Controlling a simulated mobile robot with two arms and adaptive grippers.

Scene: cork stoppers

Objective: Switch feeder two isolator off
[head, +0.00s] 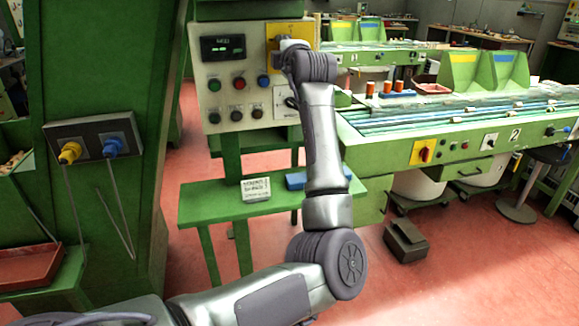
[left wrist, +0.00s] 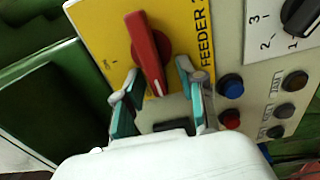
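The isolator is a red rotary handle (left wrist: 150,55) on a yellow plate (left wrist: 95,25) lettered "FEEDER" with a partly cut-off figure, probably 2. The handle's long end points down toward my gripper in the left wrist view. My left gripper (left wrist: 160,98) is open, one teal-padded finger on each side of the handle's lower end; I cannot tell whether either touches it. In the head view the yellow plate (head: 302,32) is at the panel's top right, and my arm hides the handle and fingers. My right gripper is not in view.
The panel (head: 208,75) also carries a display (head: 222,47), several buttons and a black selector (left wrist: 300,17). A green shelf (head: 212,200) juts out below. Another red switch on yellow (head: 424,152) is on the bench at right.

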